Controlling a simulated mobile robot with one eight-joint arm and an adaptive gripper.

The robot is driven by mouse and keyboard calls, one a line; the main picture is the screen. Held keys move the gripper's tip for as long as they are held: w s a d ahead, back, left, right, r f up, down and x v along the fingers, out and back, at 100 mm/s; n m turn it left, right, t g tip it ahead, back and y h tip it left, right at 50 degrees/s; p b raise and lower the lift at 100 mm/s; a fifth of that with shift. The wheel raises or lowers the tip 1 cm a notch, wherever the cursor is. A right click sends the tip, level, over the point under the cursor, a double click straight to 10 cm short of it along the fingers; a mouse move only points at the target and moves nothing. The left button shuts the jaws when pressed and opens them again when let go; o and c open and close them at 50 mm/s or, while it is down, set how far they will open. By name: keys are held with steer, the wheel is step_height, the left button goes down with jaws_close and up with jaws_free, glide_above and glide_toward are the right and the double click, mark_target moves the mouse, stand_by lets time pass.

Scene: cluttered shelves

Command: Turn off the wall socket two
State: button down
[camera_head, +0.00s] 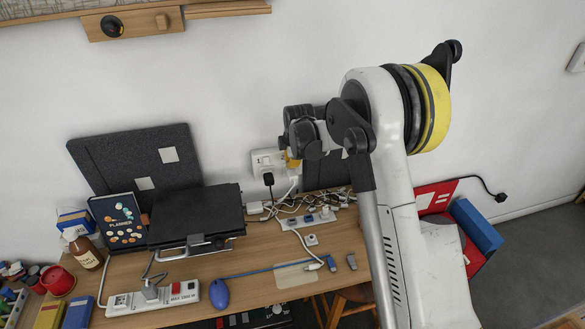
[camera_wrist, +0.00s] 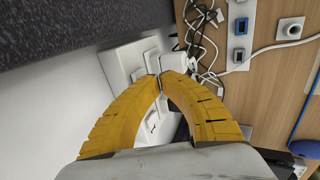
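A white wall socket unit (camera_head: 262,160) is on the wall behind the desk, with a black plug (camera_head: 268,179) and a white plug below it in the head view. In the wrist view the white socket (camera_wrist: 117,64) is partly hidden by my yellow fingers. My gripper (camera_wrist: 161,76) has its fingertips together at the socket's face, near small white raised parts. I cannot tell whether they touch. In the head view a yellow finger (camera_head: 292,162) shows at the socket's right side. The switch positions and any number two marking are not clear.
A black laptop-like device (camera_head: 195,219) and a dark grey panel (camera_head: 136,160) stand left of the socket. Tangled white and black cables (camera_head: 300,204) lie on the desk below. A power strip (camera_head: 153,298) and blue mouse (camera_head: 219,293) are at the front.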

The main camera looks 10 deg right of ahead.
steer(key=shift+w, duration=0.4)
steer(key=shift+r, duration=0.1)
steer(key=shift+w+r, duration=0.25)
steer(key=shift+w, duration=0.25)
steer(key=shift+f, duration=0.15)
steer(key=shift+s, duration=0.1)
steer(key=shift+r+p, duration=0.5)
steer(key=shift+r, duration=0.35)
